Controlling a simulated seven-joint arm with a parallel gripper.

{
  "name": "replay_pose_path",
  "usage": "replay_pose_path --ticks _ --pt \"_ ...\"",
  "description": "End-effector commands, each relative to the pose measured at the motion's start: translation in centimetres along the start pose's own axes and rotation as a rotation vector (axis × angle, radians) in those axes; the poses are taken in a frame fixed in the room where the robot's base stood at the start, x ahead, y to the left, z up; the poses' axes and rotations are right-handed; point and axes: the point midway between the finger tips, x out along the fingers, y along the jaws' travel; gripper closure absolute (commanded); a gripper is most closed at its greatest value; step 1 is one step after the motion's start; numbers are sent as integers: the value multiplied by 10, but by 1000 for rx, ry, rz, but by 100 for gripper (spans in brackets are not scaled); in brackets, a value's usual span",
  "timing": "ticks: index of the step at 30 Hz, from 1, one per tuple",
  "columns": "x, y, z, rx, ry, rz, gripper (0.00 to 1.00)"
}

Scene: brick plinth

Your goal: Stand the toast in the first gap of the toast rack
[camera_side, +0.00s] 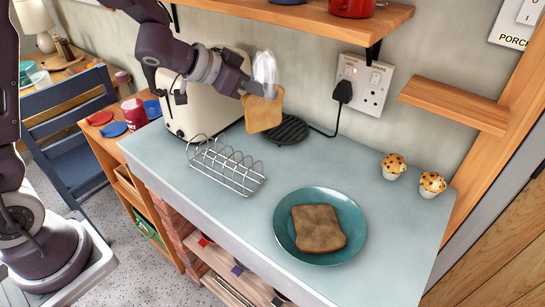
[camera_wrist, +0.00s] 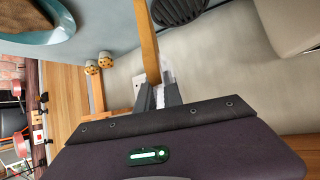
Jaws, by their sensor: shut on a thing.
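My gripper (camera_side: 258,92) is shut on a golden slice of toast (camera_side: 263,113) near its top edge. The toast hangs upright in the air in front of the cream toaster, up and to the right of the rack. In the wrist view my gripper (camera_wrist: 159,97) holds the toast (camera_wrist: 148,45), seen nearly edge-on. The wire toast rack (camera_side: 226,166) stands on the pale blue counter, and its gaps look empty. The rack is not recognisable in the wrist view.
A teal plate (camera_side: 284,239) with a darker brown slice (camera_side: 318,229) lies at the front right. Two muffins (camera_side: 393,166) sit farther right. A black ridged disc (camera_side: 292,130) lies behind the held toast. The cream toaster (camera_side: 200,118) stands behind the rack. Wooden shelves (camera_side: 455,104) hang above.

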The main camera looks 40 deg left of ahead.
Motion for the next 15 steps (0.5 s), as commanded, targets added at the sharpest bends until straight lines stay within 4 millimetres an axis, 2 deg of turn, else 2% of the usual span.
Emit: replay_pose_path --ticks 1,4,12,15 --pt "7 1 12 -5 -9 2 100" --pt "20 0 32 -5 -9 0 100" --pt "48 0 73 0 -6 -3 100" --pt "52 -1 78 2 -1 -4 100"
